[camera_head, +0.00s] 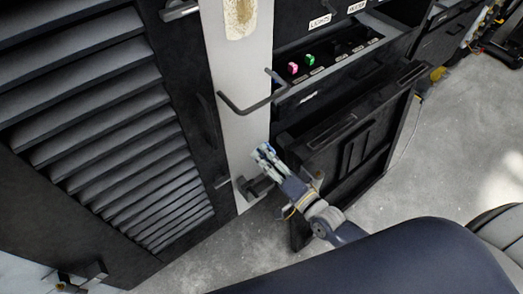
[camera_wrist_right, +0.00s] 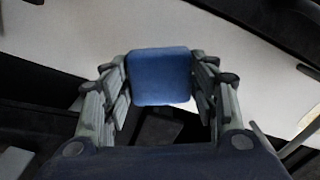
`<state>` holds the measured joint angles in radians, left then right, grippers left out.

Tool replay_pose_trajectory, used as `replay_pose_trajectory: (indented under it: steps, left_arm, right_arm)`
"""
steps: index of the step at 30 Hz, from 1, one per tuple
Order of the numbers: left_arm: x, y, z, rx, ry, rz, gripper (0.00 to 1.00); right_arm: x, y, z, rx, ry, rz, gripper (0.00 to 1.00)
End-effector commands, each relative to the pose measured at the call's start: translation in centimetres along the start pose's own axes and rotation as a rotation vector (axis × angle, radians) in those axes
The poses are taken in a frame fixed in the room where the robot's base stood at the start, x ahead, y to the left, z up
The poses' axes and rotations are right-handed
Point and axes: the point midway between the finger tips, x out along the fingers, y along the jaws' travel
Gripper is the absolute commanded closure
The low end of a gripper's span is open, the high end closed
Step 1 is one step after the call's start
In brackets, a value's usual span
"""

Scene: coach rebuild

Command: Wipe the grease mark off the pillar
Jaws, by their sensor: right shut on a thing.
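The pale pillar (camera_head: 240,100) stands upright between dark panels in the head view. The grease mark (camera_head: 240,17) is a tan-brown patch near the pillar's top, cut by the picture's upper edge. My right gripper (camera_head: 264,152) is in front of the pillar's lower part, well below the mark. In the right wrist view, my right gripper (camera_wrist_right: 160,85) is shut on a blue pad (camera_wrist_right: 160,76), with fingers at its left and right sides. The pale pillar (camera_wrist_right: 240,65) lies behind the pad; whether they touch is unclear. I cannot make out my left gripper.
A dark bar handle (camera_head: 250,105) juts across the pillar between my right gripper and the mark. A dark latch (camera_head: 255,187) sits low on it. Pink and green knobs (camera_head: 301,67) sit above.

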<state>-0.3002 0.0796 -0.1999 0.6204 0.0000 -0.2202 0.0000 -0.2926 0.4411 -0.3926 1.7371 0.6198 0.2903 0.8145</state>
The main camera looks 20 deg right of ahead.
Motion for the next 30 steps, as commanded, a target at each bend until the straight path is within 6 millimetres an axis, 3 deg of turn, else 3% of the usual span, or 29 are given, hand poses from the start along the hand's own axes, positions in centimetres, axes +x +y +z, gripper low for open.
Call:
replay_pose_trajectory:
  steps: [14,24,30]
  left_arm:
    - [-0.2,0.0,0.0,0.000,0.000,0.000,0.60]
    - [-0.8,0.0,-0.1,0.000,0.000,0.000,0.60]
    - [-0.8,0.0,-0.1,0.000,0.000,0.000,0.60]
  right_arm:
    - [-0.8,-0.1,0.0,0.000,0.000,-0.001,0.65]
    - [-3.4,-0.1,0.0,0.000,0.000,0.000,0.65]
    - [-3.6,0.0,0.0,0.000,0.000,-0.001,0.65]
